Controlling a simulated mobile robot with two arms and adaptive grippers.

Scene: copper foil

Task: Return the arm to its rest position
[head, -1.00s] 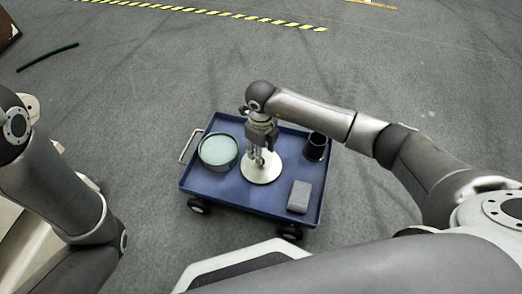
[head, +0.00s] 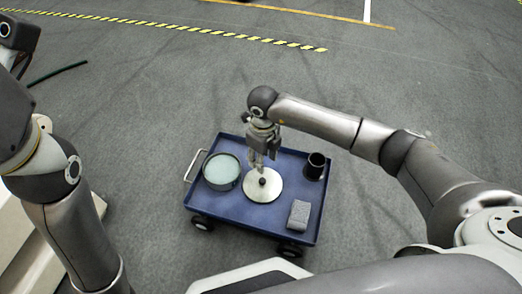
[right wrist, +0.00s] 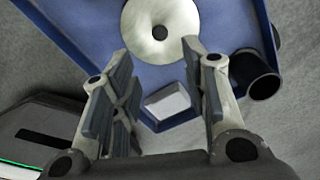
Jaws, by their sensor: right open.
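My right gripper (head: 262,165) is open and empty above the blue cart (head: 235,216). It is just beyond and above a pale round disc (head: 254,191) with a dark knob. In the right wrist view the open fingers (right wrist: 156,58) hang with the disc (right wrist: 138,30) ahead of them and nothing between them. My right arm reaches in from the right, bent at the elbow. My left arm stands at the left edge; a dark wrist part shows at the top left, and its fingers cannot be made out.
The cart carries a round dish with a pale green top (head: 222,170), a black cup (head: 315,166) and a grey block (head: 299,214). A dark green hose (head: 58,73) lies on the open floor. Yellow-black tape (head: 180,24) crosses behind.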

